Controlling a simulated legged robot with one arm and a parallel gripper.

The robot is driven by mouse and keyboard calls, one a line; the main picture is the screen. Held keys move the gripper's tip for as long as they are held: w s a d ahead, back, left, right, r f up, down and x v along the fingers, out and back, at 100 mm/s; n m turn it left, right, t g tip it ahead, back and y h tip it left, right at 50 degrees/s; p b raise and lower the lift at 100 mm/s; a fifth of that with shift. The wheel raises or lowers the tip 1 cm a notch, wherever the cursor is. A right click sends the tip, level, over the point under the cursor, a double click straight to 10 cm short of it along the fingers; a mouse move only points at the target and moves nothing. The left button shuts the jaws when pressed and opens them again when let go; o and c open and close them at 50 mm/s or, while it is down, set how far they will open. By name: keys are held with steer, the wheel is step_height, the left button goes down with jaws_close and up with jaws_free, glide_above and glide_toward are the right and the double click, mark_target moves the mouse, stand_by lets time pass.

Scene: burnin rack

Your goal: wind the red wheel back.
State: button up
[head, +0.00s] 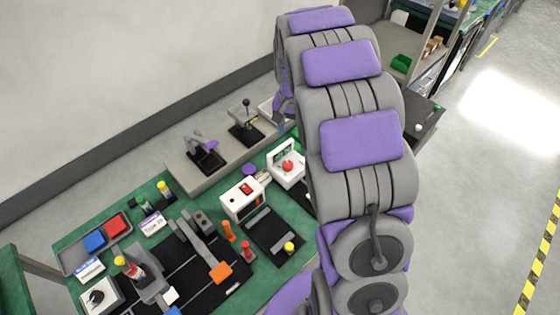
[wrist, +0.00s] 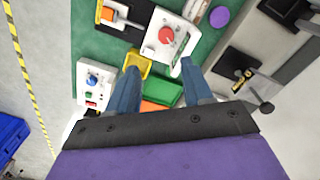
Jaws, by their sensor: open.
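The red wheel (wrist: 166,35) is a small round red knob on the face of a white box (wrist: 152,47) in the wrist view. In the head view the red wheel (head: 287,166) sits on the white box (head: 289,180), just left of my arm. My gripper (wrist: 160,66) shows in the wrist view as two blue-grey fingers, spread apart with nothing between them. The fingertips appear just below the wheel in the picture, and I see no contact with it. In the head view my gripper is hidden behind my arm.
A yellow bin (wrist: 138,64) and a green bin (wrist: 165,92) lie near the fingers. A white box with a blue knob (wrist: 92,80) is at left. A purple disc (wrist: 219,17) is right of the wheel. Levers (head: 205,155) stand on a grey ledge behind the green bench.

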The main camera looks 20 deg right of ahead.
steer(key=w+f, duration=0.2)
steer(key=b, duration=0.3)
glide_toward(288, 164)
step_height(288, 164, down, 9)
steer(key=shift+r, duration=0.1)
steer(key=c, duration=0.8)
